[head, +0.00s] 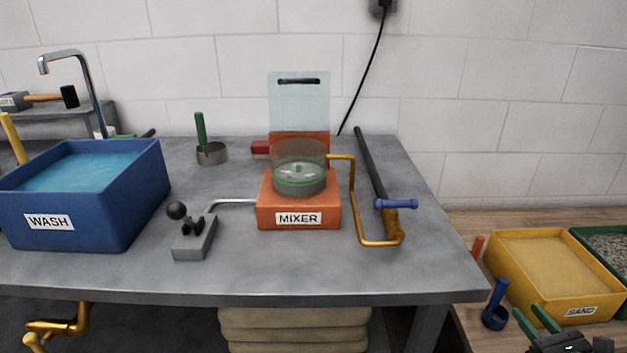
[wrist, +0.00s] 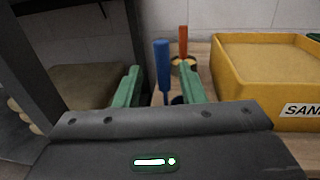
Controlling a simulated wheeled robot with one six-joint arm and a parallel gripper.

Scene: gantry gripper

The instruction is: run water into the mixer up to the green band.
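The mixer (head: 299,217) is an orange block on the grey bench with a clear round bowl (head: 299,160) on top. A green band (head: 299,182) rings the bowl low down; I cannot tell the water level inside. A clear panel with a dark slot (head: 298,100) stands upright behind the bowl. A grey valve block (head: 194,240) with a black ball-ended lever (head: 176,210) sits left of the mixer, and a silver pipe (head: 232,202) runs from it towards the mixer. My gripper (head: 529,311) is low at the right, away from the mixer. Its green fingers are apart and empty in the wrist view (wrist: 162,72).
A blue wash tub (head: 70,235) holds water at left, below a tap (head: 80,62). A blue-handled scoop (head: 497,300) and yellow sand tray (head: 495,275) are at lower right.

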